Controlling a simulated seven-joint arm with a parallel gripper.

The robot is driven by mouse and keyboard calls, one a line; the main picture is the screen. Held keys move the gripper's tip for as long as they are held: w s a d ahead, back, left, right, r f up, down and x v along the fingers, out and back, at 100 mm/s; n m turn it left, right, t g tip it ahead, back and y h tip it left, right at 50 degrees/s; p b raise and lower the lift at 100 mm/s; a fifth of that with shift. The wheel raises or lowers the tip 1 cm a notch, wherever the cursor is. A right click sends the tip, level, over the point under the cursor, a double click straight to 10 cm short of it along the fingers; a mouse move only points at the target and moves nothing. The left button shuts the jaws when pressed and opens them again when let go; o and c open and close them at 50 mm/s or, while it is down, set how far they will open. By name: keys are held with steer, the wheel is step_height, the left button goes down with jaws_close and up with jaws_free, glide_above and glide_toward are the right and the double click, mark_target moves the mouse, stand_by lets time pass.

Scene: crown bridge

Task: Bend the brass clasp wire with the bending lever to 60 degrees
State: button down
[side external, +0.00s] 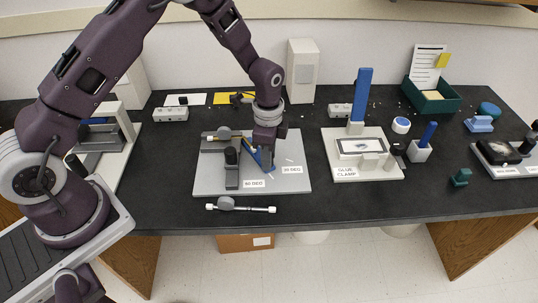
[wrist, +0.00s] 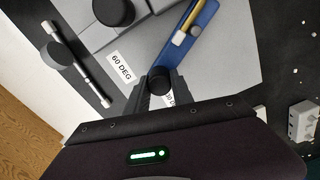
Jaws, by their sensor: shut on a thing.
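The grey bending plate (side external: 213,181) lies on the black bench, with a 60 DEG label (side external: 254,183) at its front and another degree label (side external: 291,170) to the right. The blue bending lever (side external: 262,161) sits on it and runs up and right in the wrist view (wrist: 206,15). My gripper (side external: 267,149) is shut on the lever's black knob (wrist: 158,78), low over the plate. In the wrist view the brass wire (wrist: 183,36) shows as a short yellow piece along the lever. Its bend angle cannot be read. The gripper hides part of the lever in the side view.
A black-topped post (side external: 231,157) stands left of the lever. A rod with white ends (side external: 240,208) lies in front of the plate. The glue clamp board (side external: 337,134) stands to the right, with a gap of bare bench between. A white block (side external: 302,70) stands behind.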

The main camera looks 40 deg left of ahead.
steer(key=c, duration=1.1)
jaws_free()
step_height(320, 180, up, 7)
steer(key=shift+r, duration=0.1)
steer(key=s+a+r+n+t, duration=0.1)
steer(key=s+r+n+t, duration=0.3)
steer(key=r, duration=0.9)
steer(key=s+a+r+n, duration=0.1)
steer(key=s+r+n, duration=0.3)
steer(key=s, duration=0.7)
steer(key=s+a+r+n+t, duration=0.1)
steer(key=s+r+n, duration=0.3)
steer(key=s, duration=0.8)
steer(key=shift+s+r+t, duration=0.15)
steer(key=shift+r+t, duration=0.15)
steer(key=shift+r, duration=0.45)
